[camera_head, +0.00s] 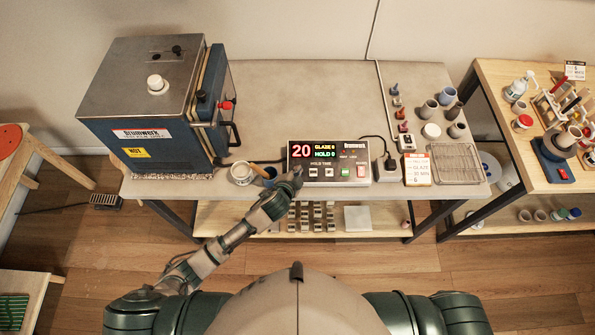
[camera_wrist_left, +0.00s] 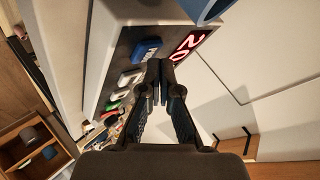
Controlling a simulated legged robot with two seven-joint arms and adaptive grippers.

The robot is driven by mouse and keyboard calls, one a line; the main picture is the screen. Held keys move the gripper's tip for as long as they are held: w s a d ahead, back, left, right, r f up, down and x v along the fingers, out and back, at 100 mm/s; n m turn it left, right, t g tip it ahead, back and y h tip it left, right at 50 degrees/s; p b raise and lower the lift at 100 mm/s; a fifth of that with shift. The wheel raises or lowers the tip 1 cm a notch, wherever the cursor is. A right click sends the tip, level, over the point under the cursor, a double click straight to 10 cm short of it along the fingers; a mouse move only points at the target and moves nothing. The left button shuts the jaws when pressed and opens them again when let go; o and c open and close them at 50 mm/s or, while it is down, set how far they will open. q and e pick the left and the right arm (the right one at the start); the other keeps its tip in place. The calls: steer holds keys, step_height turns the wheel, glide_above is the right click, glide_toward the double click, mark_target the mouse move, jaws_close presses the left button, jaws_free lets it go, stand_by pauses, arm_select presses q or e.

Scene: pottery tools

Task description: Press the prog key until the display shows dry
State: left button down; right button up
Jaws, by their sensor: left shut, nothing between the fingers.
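The controller box (camera_head: 331,181) stands at the front edge of the grey table. Its display (camera_head: 301,151) shows a red 20, with small lines that seem to read GLAZE and HOLD beside it. Below are two white keys (camera_head: 321,172), a green key (camera_head: 345,172) and a red key (camera_head: 361,172). A blue key (camera_wrist_left: 146,50) shows in the left wrist view; its lettering is unclear, and in the head view my gripper hides that spot. My left gripper (camera_head: 296,174) is shut and empty, fingertips (camera_wrist_left: 160,66) close to the blue key; contact cannot be told. My right gripper is out of view.
A blue kiln (camera_head: 150,110) stands left on the table. A plug block (camera_head: 388,170), label card (camera_head: 417,168) and wire rack (camera_head: 456,162) are right. The table behind the controller is clear.

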arm_select(q)
steer(key=shift+f, duration=0.45)
stand_by(0.6)
steer(key=shift+r, duration=0.15)
steer(key=shift+s+r+p, duration=0.15)
steer(key=shift+r+p, duration=0.55)
steer(key=shift+p, duration=0.25)
steer(key=r+p, duration=0.3)
steer(key=shift+s, duration=0.3)
steer(key=shift+s+r+p, duration=0.25)
steer(key=shift+r+p, duration=0.65)
steer(key=shift+p, duration=0.1)
